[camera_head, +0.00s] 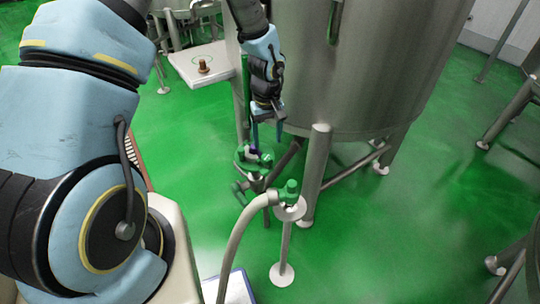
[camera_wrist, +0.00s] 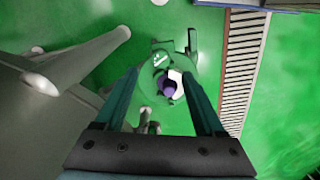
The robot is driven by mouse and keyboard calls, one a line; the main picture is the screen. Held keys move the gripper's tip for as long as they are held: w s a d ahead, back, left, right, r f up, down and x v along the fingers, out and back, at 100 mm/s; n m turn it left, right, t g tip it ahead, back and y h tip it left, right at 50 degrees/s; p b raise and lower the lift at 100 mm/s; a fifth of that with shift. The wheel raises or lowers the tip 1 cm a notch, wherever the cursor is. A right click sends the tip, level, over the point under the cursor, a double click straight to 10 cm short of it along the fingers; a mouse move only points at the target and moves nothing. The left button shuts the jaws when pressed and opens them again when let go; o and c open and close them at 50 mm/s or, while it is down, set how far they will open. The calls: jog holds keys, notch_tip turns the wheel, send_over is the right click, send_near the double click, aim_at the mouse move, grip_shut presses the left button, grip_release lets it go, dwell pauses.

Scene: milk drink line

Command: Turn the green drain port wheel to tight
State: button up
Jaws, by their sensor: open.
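The green drain port wheel (camera_wrist: 155,71) shows in the wrist view between my two fingers, with white and dark purple parts at its centre. In the head view the green wheel (camera_head: 242,160) sits low beside the steel tank, below my gripper (camera_head: 266,143). My gripper is open and points down, and it also shows in the wrist view (camera_wrist: 161,76). Its fingertips lie one to each side of the wheel in the picture. I cannot tell whether they touch it or how far above it they are. Part of the wheel is hidden in the head view.
A large steel tank (camera_head: 350,70) on legs stands right behind the wheel. A second green fitting (camera_head: 290,191) with a grey hose (camera_head: 236,236) is close in front. A floor grate (camera_wrist: 241,70) runs at right in the wrist view. Green floor is open at right.

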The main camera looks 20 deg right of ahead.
aim_at(267, 158)
notch_tip(267, 158, down, 8)
jog(key=shift+w+r+p, duration=0.1)
jog(key=shift+r+p, duration=0.1)
jog(key=shift+p, duration=0.3)
grip_shut()
dwell(0.4)
